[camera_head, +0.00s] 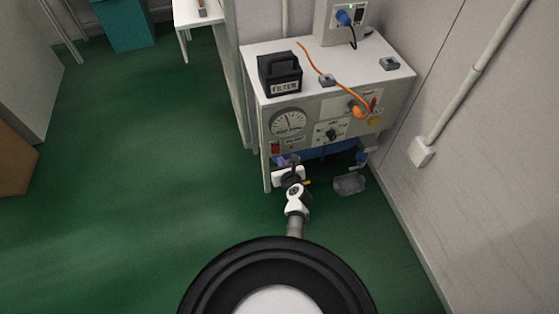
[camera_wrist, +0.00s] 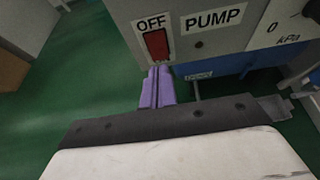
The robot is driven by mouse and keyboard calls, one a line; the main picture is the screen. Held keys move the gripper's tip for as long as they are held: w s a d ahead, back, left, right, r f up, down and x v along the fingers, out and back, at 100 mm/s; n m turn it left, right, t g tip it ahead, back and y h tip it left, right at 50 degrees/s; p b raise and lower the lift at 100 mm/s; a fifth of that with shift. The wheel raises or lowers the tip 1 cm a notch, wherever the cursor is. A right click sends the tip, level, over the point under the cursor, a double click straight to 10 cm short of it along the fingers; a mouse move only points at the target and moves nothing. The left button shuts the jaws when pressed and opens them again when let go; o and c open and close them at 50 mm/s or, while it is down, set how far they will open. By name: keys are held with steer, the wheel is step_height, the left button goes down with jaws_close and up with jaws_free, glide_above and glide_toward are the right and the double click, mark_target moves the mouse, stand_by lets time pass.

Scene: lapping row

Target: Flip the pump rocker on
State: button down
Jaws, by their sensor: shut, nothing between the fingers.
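The pump rocker (camera_wrist: 156,44) is a red switch on the front panel, between an OFF label (camera_wrist: 151,23) and the lower panel edge, with a PUMP label (camera_wrist: 213,20) to its right. In the head view the red rocker (camera_head: 275,148) sits at the panel's lower left, below the gauge. My gripper (camera_wrist: 160,72) has purple fingers, shut together and empty, with the tips just below the rocker. Whether the tips touch it I cannot tell. In the head view my gripper (camera_head: 287,160) is at the panel's lower left, its fingers partly hidden.
The panel carries a round gauge (camera_head: 288,122), a dark knob (camera_head: 331,134) and an orange hose (camera_head: 335,83). A black FILTER box (camera_head: 280,73) stands on the cabinet top. Green floor at left is free.

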steer(key=v, duration=1)
steer(key=shift+p, duration=0.35)
steer(key=shift+f, duration=0.15)
